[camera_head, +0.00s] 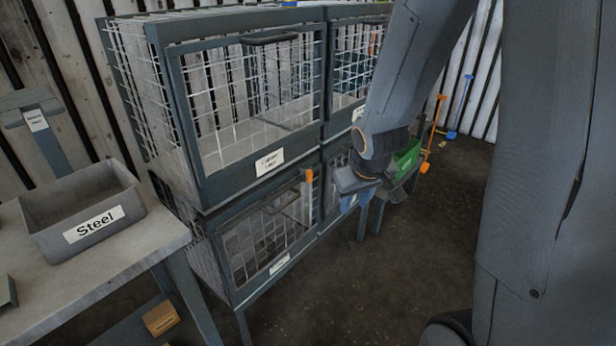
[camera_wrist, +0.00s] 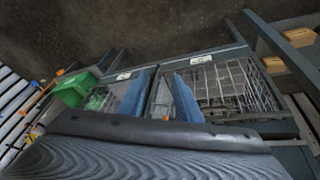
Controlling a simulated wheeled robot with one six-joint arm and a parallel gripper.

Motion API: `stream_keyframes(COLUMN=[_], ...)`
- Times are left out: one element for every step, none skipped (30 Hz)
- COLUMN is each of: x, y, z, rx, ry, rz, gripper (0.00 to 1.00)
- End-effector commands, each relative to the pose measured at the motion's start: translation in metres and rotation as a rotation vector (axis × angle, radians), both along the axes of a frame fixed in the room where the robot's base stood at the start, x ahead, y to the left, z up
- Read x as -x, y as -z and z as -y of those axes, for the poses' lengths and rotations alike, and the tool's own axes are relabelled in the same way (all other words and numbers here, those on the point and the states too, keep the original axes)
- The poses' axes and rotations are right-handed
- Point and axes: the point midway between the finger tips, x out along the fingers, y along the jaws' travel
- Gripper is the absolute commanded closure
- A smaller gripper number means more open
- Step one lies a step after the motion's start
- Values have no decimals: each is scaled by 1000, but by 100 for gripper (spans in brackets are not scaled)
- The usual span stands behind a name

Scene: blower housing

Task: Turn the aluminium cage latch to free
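Wire-fronted cages with dark frames stand stacked in two rows in the head view. The lower left cage (camera_head: 236,262) has an orange latch (camera_head: 309,176) upright at the top right of its door. The labels on the lower cages are too small to read, so I cannot tell which is the aluminium cage. My gripper (camera_head: 348,202) hangs right of the orange latch, apart from it, in front of the lower cages. In the wrist view, its two blue fingers (camera_wrist: 160,98) stand apart with nothing held. A small orange spot shows between them, low in the picture.
A grey bin marked Steel (camera_head: 85,215) stands on a table (camera_head: 110,262) at the left. A green bin (camera_head: 407,160) is beyond my gripper. Orange and blue long-handled tools lean at the back fence. The dark floor in front of the cages is clear.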

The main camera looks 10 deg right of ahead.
Motion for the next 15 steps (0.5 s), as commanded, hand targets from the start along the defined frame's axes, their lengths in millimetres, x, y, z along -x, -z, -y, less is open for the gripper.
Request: stream_keyframes(x=[-27,-43,-63,-77,-91,-106,-117,-127,-138,-144,-150,-156,-159,-161,-161], y=[13,18,23,28,31,36,40,43,47,50,53,56,58,59,60], z=[10,13,17,19,20,21,21,20,18,17,15,13,10,9,6], rx=[4,3,0,-6,-14,-29,-42,-59,-84,-106,-130,-165,-193,-222,-263], ry=[-35,-61,-97,-124,-150,-188,-214,-240,-276,-301,-326,-356,-378,-398,-423], rz=[66,114,177,224,271,332,379,424,485,530,575,637,680,723,778], gripper=[69,69,69,69,69,69,69,69,69,69,69,69,69,69,69])
